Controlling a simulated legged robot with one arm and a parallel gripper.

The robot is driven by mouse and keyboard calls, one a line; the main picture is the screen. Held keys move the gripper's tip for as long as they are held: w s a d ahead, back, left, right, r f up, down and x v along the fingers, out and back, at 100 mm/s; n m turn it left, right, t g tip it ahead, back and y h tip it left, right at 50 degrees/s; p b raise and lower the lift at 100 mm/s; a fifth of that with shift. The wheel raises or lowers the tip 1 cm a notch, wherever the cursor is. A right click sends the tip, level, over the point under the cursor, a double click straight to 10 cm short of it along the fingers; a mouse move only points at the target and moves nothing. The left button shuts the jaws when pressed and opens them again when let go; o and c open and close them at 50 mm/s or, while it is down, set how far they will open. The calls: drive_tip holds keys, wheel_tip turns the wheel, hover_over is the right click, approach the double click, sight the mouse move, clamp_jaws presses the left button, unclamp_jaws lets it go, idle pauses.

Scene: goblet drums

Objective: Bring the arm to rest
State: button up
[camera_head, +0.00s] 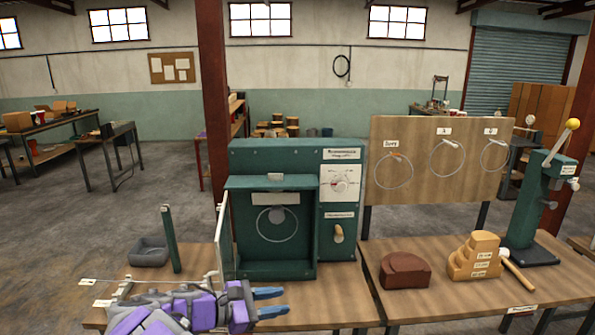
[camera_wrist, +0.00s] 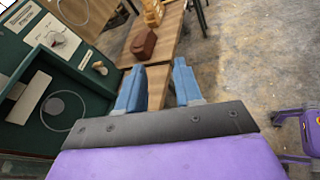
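My gripper (camera_head: 271,301) is in front of the green machine, above the near edge of the left wooden table. Its two blue fingers are apart with nothing between them; the wrist view also shows the gripper (camera_wrist: 158,88) open. My purple and grey arm reaches in from the lower left of the head view. The green machine (camera_head: 338,155) has an open chamber with a ring on its back wall, and its door (camera_head: 224,240) stands swung open at the left. The chamber also shows at the left of the wrist view.
A brown leather-like block (camera_head: 404,271) and stacked tan blocks (camera_head: 474,255) with a mallet sit on the right table. A ring board (camera_head: 440,160) stands behind them, and a green lever press (camera_head: 543,200) at far right.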

drive_tip(key=s+d+r+m+g+y, duration=0.1)
drive_tip(key=s+d+m+g+y, duration=0.3)
drive_tip(key=s+d, duration=0.6)
drive_tip(key=s+d+r+m+g+y, duration=0.1)
drive_tip(key=s+d+m+g, duration=0.45)
drive_tip(key=d, duration=0.75)
drive_tip(key=s+a+f+m+y, duration=0.1)
drive_tip(key=s+m+y, duration=0.1)
drive_tip(key=s, duration=0.5)
drive_tip(key=s+a+f+m+y, duration=0.1)
drive_tip(key=s+f+m+y, duration=0.1)
drive_tip(key=s, duration=0.5)
drive_tip(key=s+a+f+m+t+y, duration=0.1)
drive_tip(key=s+m+y, duration=0.3)
drive_tip(key=s+m, duration=0.2)
drive_tip(key=shift+s+a+f, duration=0.35)
drive_tip(key=shift+s+f, duration=0.05)
drive_tip(key=shift+s, duration=0.25)
